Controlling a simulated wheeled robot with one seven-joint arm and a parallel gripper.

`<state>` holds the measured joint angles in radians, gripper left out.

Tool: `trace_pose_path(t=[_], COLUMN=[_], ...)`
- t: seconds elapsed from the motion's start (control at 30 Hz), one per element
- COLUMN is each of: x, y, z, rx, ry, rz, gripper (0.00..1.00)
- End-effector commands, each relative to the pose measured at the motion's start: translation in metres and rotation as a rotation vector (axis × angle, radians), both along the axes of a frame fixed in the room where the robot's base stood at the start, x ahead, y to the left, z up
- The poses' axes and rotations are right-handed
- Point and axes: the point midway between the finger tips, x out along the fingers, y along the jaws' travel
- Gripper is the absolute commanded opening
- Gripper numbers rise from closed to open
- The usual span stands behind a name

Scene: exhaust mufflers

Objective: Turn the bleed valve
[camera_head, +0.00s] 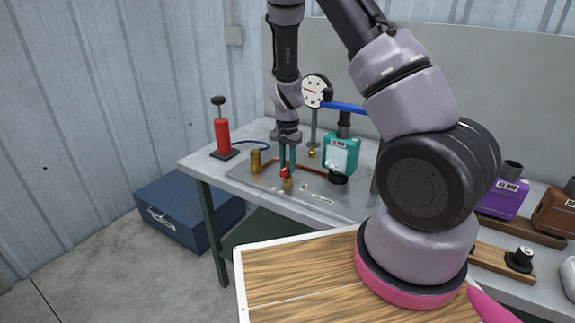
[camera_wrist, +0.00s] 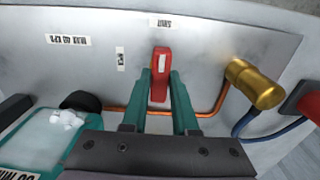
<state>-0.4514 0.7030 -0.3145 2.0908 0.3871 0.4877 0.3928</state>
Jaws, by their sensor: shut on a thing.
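The bleed valve has a red handle (camera_wrist: 160,75) with a white stripe, and my gripper's green fingers (camera_wrist: 162,88) are shut on it in the wrist view. In that view the handle points up toward a label reading SHUT (camera_wrist: 160,22). In the head view my gripper (camera_head: 287,168) reaches straight down to the red handle (camera_head: 284,173). A brass fitting (camera_head: 287,184) shows just below the handle. The valve sits on a grey metal plate (camera_head: 315,205). The valve body under the handle is mostly hidden in the wrist view.
A brass cylinder (camera_head: 256,162) and red hand pump (camera_head: 222,136) stand to the left. A teal container (camera_head: 341,155) and round gauge (camera_head: 314,91) stand behind on the right. A copper pipe (camera_wrist: 205,110) runs across the plate. Purple (camera_head: 503,198) and brown containers stand farther right.

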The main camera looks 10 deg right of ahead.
Motion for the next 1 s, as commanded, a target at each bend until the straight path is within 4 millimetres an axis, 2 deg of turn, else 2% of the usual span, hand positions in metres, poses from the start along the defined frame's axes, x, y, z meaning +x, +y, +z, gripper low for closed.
trace_pose_path(t=[0.37,1.0], x=[0.0004,0.0006], y=[-0.0006,-0.0006], z=[0.0003,0.0006], rx=[0.001,0.001], ry=[-0.001,-0.002], rz=[0.148,0.741], gripper=[0.00,0.00])
